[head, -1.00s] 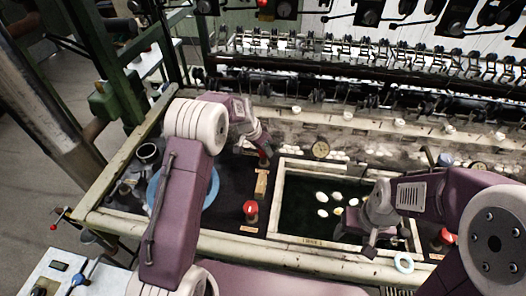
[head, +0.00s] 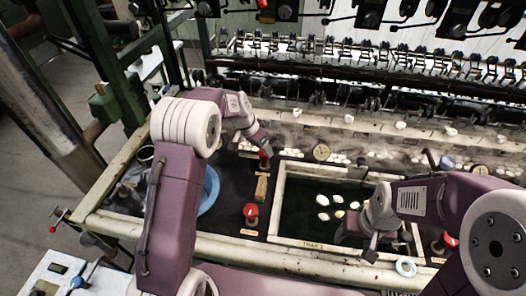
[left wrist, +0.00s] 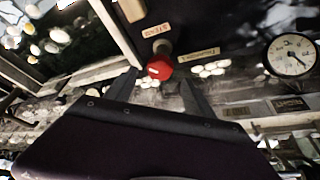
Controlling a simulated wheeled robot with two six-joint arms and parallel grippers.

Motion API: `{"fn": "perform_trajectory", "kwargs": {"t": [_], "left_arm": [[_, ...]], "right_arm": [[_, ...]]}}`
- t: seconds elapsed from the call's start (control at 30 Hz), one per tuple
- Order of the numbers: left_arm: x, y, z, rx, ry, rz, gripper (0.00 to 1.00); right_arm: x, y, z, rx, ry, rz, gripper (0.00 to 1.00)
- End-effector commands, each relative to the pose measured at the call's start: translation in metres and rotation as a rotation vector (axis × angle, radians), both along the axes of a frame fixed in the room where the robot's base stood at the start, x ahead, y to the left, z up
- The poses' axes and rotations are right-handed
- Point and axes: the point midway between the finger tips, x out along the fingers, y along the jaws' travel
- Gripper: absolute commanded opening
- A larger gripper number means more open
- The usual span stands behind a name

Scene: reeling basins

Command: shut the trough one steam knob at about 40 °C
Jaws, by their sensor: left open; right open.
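The steam knob (head: 265,155) is red and sits on the dark top behind the left corner of trough one (head: 300,242). In the left wrist view the red knob (left wrist: 160,68) shows beside a label reading steam, in front of and between my fingertips. My left gripper (left wrist: 155,90) is open around or just short of it; contact cannot be told. In the head view the left gripper (head: 258,143) is small and partly dark. My right gripper (head: 372,243) is open and empty over the right part of trough one.
A round dial (head: 321,152) stands behind the trough; its numbers are unclear. White cocoons (head: 323,200) float in the dark water. Another red knob (head: 250,211) stands left of the trough, and one (head: 448,240) at right. A blue basin (head: 210,190) is partly hidden by my arm.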

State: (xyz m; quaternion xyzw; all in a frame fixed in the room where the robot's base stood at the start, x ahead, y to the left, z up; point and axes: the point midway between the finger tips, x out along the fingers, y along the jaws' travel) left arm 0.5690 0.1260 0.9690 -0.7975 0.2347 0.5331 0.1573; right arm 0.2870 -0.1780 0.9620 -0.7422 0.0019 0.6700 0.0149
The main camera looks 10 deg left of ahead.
Motion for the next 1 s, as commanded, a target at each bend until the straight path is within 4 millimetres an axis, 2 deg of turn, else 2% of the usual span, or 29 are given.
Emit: {"fn": "perform_trajectory", "kwargs": {"t": [0.1,0.3,1.0], "left_arm": [[-0.008,0.006,0.024,-0.001,-0.003,0.001,0.62],[-0.016,0.010,0.046,0.000,0.000,0.001,0.62],[-0.017,0.011,0.047,-0.001,0.001,0.001,0.62]], "right_arm": [[0.000,0.000,-0.003,0.000,0.000,0.000,0.62],[0.000,0.000,-0.004,0.000,0.000,0.000,0.62],[0.000,0.000,-0.004,0.000,0.000,0.000,0.62]]}}
